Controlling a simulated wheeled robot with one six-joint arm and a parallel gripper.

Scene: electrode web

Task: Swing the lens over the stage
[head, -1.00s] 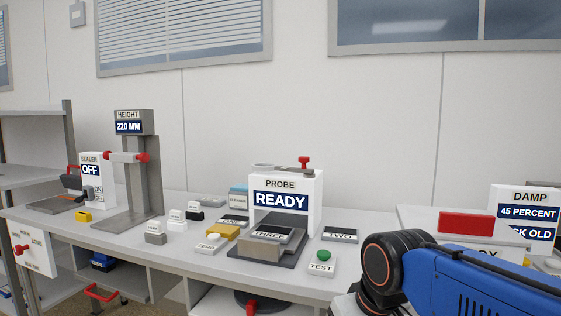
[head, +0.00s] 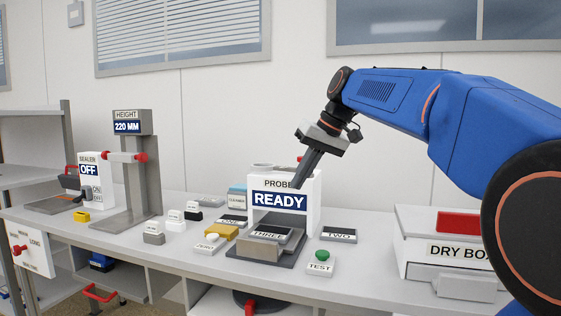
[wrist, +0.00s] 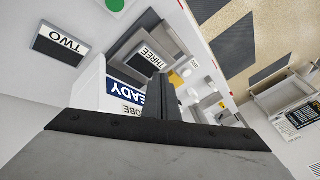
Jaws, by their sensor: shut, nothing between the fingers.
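The probe unit (head: 308,215) is a white housing reading READY, standing on the bench. A grey ring-like part (head: 263,166), perhaps the lens, sits on its top left. A red knob (head: 299,158) at the top right is mostly hidden behind my gripper. The grey stage (head: 262,251) is at the unit's front, with the dark sample THREE (head: 268,233) on it. My gripper (head: 291,186) is shut and empty, pointing down in front of the unit's upper right in the picture. In the wrist view its fingers (wrist: 163,92) overlap the READY panel.
Sample TWO (head: 338,234) and the green TEST button (head: 322,255) lie right of the probe. The ZERO button (head: 211,238) and small blocks lie left. A height stand (head: 137,185) is farther left. The dry box (head: 450,233) stands at the right.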

